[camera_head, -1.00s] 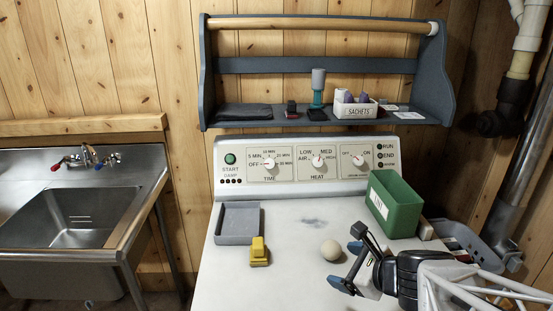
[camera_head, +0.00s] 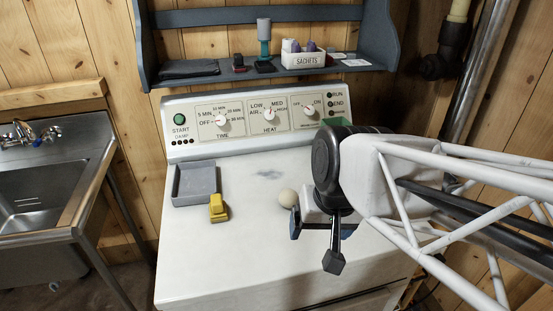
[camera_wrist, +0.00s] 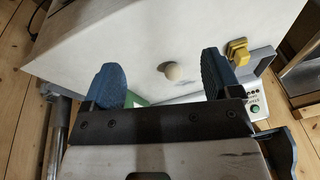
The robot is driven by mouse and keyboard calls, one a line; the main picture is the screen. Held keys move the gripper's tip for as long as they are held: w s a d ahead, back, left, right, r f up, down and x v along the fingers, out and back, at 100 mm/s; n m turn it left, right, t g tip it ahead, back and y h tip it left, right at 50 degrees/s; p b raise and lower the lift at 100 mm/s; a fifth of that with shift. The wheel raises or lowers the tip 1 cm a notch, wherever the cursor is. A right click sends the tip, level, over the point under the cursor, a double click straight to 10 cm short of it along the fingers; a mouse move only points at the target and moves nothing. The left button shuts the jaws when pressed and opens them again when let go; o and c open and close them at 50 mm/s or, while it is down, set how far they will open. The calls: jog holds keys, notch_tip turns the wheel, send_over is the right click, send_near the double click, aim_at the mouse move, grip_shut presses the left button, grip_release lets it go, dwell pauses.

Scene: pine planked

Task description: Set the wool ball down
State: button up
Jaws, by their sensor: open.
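The wool ball (camera_head: 288,198) is a small cream sphere resting on the white top of the dryer (camera_head: 250,245), right of the yellow object. It also shows in the wrist view (camera_wrist: 174,71), in the space between my two blue fingers and touching neither there. My gripper (camera_head: 318,228) is open and empty just right of the ball in the head view. In the wrist view my gripper (camera_wrist: 162,78) has its fingers wide apart. How high the fingertips are above the top is hard to tell.
A grey tray (camera_head: 195,185) and a yellow object (camera_head: 218,208) lie left of the ball. A green box (camera_head: 337,121) is mostly hidden behind my arm. The control panel (camera_head: 245,118) stands at the back. The front left of the top is clear.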

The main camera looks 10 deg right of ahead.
jog(key=shift+s+d+r+n+h, duration=0.2)
jog(key=shift+d+r+n+h, duration=0.35)
jog(key=shift+n, duration=0.35)
jog(key=shift+o, duration=0.4)
jog(key=m+g+y, duration=0.2)
jog(key=m+g, duration=0.1)
jog(key=m, duration=1.4)
send_over(290, 191)
jog(key=f, duration=0.7)
jog(key=shift+s+d+f, duration=0.3)
jog(key=shift+s+d, duration=0.1)
jog(key=shift+w+f+m, duration=0.25)
jog(key=shift+w+m, duration=0.05)
jog(key=shift+m, duration=0.2)
jog(key=shift+a+f, duration=0.15)
jog(key=shift+f, duration=1.1)
